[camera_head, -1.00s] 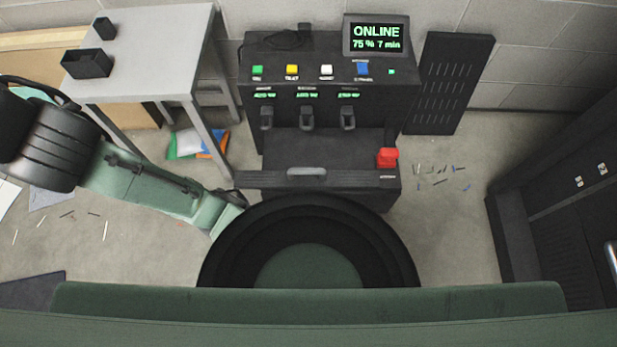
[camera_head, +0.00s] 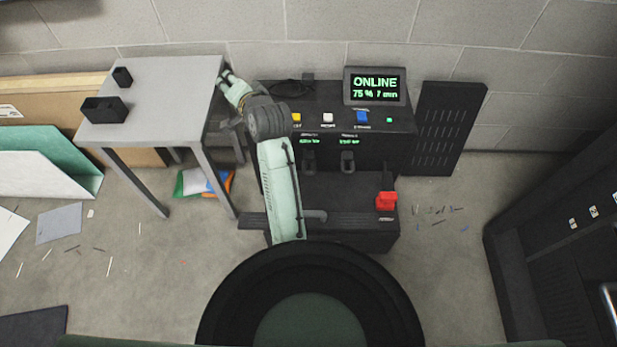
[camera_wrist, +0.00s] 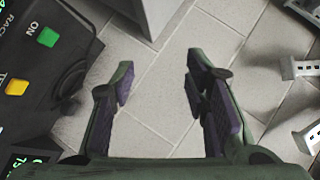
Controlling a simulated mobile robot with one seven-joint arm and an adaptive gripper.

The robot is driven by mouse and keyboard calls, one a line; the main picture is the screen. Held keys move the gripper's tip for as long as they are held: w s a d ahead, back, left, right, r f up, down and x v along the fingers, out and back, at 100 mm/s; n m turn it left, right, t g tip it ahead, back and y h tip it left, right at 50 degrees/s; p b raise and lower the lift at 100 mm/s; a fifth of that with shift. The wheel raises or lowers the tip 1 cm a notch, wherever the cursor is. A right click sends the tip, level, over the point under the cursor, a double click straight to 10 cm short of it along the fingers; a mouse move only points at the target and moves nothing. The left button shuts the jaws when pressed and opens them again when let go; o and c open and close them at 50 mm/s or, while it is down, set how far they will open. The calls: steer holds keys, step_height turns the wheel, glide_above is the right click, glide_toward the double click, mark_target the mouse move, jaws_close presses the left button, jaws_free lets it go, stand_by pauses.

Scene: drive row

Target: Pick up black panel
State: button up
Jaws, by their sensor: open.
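The black panel (camera_head: 447,128) is a tall flat board with rows of slots. It leans against the block wall, just right of the black machine, in the head view. My gripper (camera_head: 226,76) is at the machine's back left, near the grey table's right edge, well to the left of the panel. In the wrist view my gripper (camera_wrist: 160,78) is open with nothing between its fingers, facing pale grey blocks. The panel is not in the wrist view.
The black machine (camera_head: 330,222) has a screen (camera_head: 375,87) and a red block (camera_head: 386,201). My arm crosses its left part. A grey table (camera_head: 165,75) holds two black boxes. A dark cabinet (camera_head: 560,250) stands at right. Small scraps (camera_head: 437,215) litter the floor before the panel.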

steer(key=s+d+f+m+g+h+p, duration=0.1)
steer(key=s+d+f+m+g, duration=0.15)
steer(key=d+f, duration=0.45)
steer(key=s+d+f+m+g+h, duration=0.1)
steer(key=s+d+f+m+g, duration=0.15)
steer(key=d+f, duration=0.5)
steer(key=m+g+p, duration=0.1)
steer(key=m+g, duration=0.3)
steer(key=m, duration=0.2)
glide_toward(309, 213)
steer(key=w+a, duration=0.1)
steer(key=shift+g, duration=0.3)
steer(key=x, duration=0.4)
steer(key=shift+s+f, duration=0.2)
steer(key=shift+f, duration=0.15)
steer(key=shift+d+x, duration=0.15)
steer(key=shift+x, duration=1.4)
steer(key=shift+d+x, duration=0.1)
steer(key=shift+x, duration=1.5)
steer(key=shift+f, duration=0.1)
jaws_close()
